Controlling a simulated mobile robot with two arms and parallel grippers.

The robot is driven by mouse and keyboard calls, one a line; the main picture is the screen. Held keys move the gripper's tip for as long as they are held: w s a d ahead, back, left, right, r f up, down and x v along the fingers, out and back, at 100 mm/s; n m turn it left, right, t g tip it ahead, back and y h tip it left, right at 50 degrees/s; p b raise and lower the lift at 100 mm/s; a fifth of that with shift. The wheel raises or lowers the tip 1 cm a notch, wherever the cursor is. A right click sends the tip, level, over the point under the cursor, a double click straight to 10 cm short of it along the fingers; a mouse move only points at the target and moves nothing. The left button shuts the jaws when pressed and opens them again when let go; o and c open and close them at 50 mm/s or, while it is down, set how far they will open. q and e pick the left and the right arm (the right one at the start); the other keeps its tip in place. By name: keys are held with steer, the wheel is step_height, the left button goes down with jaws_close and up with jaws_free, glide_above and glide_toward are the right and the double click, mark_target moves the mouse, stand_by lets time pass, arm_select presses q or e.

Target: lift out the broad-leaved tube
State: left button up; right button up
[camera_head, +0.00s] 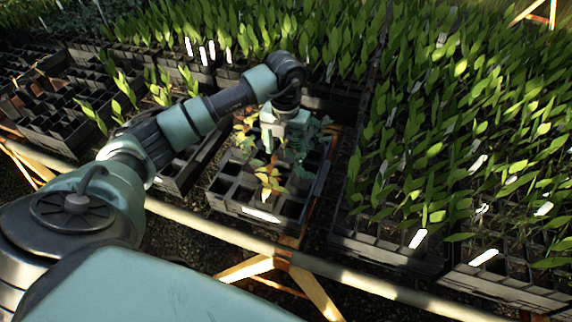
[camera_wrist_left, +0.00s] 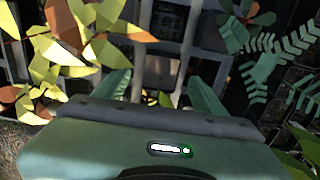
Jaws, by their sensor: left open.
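A black tube tray (camera_head: 228,208) stands on the bench at the middle of the head view, with a few plants and several empty cells. A plant with broad yellow-orange leaves (camera_head: 270,182) rises near its front; another reddish-yellow one (camera_head: 244,126) stands further back. Dark green foliage (camera_head: 318,135) shows at the right. My left gripper (camera_head: 285,152) is over the tray, pointing down among the plants. Broad yellow-green leaves (camera_wrist_left: 85,45) are left, ferny fronds (camera_wrist_left: 272,65) right. The tubes themselves are hidden by leaves.
A dense block of green seedlings in trays (camera_head: 385,248) fills the right side. More trays (camera_head: 60,120) with sparse seedlings and empty cells stand at the left. A pale bench rail (camera_head: 215,228) runs along the front.

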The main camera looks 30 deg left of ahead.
mark_target(286, 155)
arm_select(q)
step_height(286, 155, down, 3)
steer(key=shift+w+f, duration=0.1)
steer(key=shift+w, duration=0.05)
jaws_close()
arm_select(e)
steer(key=shift+w+r, duration=0.2)
steer(key=shift+w, duration=0.3)
steer(key=shift+w+r, duration=0.2)
steer(key=shift+w, duration=0.25)
